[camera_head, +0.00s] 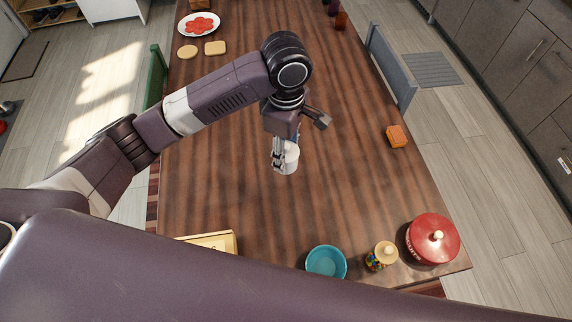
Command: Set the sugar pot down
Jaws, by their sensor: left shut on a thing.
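A small white pot (289,158), which seems to be the sugar pot, is in the head view near the middle of the wooden table (340,200). My left gripper (281,155) reaches in from the left above the table and is shut on the pot. Its fingers cover part of the pot's left side. I cannot tell whether the pot's base touches the table. My right gripper is not in view.
A red lidded pot (433,239), a small jar of colored pieces (381,256) and a teal bowl (326,262) stand near the close edge. An orange box (396,136) lies at the right. A plate (199,25) is at the far left. Mid-table is clear.

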